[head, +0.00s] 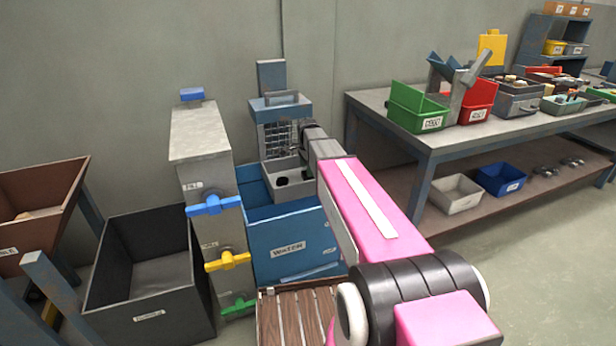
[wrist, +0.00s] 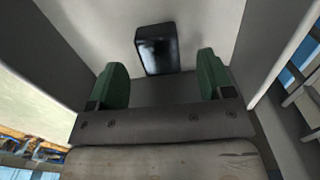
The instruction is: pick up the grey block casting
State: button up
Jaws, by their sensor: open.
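A dark, nearly black block (wrist: 157,48), which may be the grey block casting, lies in a grey bin (wrist: 100,18) in the wrist view. My gripper (wrist: 160,80) is open, with its two green fingers apart and nothing between them. The block is just beyond the fingertips, roughly centred between them. In the head view the grey bin (head: 275,171) stands behind the blue water tank, with a small dark shape (head: 282,181) inside. My arm reaches over the bin's right side, and the fingers are hard to make out there.
A blue water tank (head: 290,245) stands in front of the bin. A grey post (head: 203,150) with coloured valve handles is left of it, beside a black bin (head: 150,275). A workbench (head: 385,117) with several coloured bins is at the right. Bin walls flank my gripper closely.

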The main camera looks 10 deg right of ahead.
jog(key=shift+f, duration=1.55)
jog(key=c, duration=1.1)
jog(key=shift+r, duration=0.1)
